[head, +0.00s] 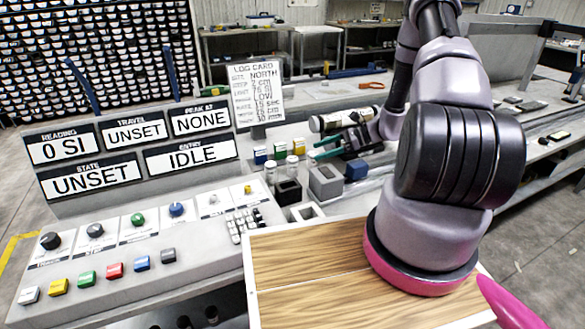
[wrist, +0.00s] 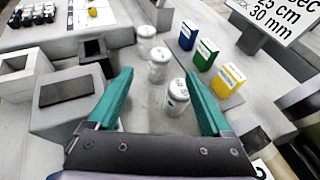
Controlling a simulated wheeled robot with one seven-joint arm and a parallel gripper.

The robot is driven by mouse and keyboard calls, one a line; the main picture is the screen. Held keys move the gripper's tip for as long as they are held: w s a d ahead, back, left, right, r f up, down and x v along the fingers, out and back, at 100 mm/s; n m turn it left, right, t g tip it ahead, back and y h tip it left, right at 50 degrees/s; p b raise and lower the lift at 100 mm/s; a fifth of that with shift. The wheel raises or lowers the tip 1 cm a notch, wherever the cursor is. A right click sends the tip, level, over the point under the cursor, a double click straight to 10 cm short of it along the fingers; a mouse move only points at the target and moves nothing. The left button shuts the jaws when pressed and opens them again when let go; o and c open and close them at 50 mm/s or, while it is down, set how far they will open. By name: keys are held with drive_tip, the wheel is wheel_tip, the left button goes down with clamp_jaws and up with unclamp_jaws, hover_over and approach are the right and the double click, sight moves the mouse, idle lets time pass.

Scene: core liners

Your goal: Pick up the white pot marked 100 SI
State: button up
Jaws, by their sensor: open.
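Three small white pots with lids and dark markings stand in a row in the wrist view: a near one (wrist: 178,97), a middle one (wrist: 159,67) and a far one (wrist: 146,36). The markings are too small to read, so I cannot tell which pot says 100 SI. They also show in the head view, one of them (head: 292,166) just left of my gripper (head: 313,151). My gripper also shows in the wrist view (wrist: 158,74), its teal fingers open and spread. The near and middle pots appear between the fingers; none is gripped, and contact cannot be told.
Blue (wrist: 187,35), green (wrist: 205,55) and yellow (wrist: 228,80) labelled boxes stand right of the pots. A grey block with a dark top (wrist: 68,90) is left of the fingers. A log card (head: 256,90) stands behind. The control panel (head: 140,235) fills the left.

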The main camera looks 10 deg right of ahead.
sight(293, 159)
drive_tip(key=x, duration=1.1)
drive_tip(key=shift+d+f, duration=0.1)
drive_tip(key=shift+f, duration=0.15)
clamp_jaws()
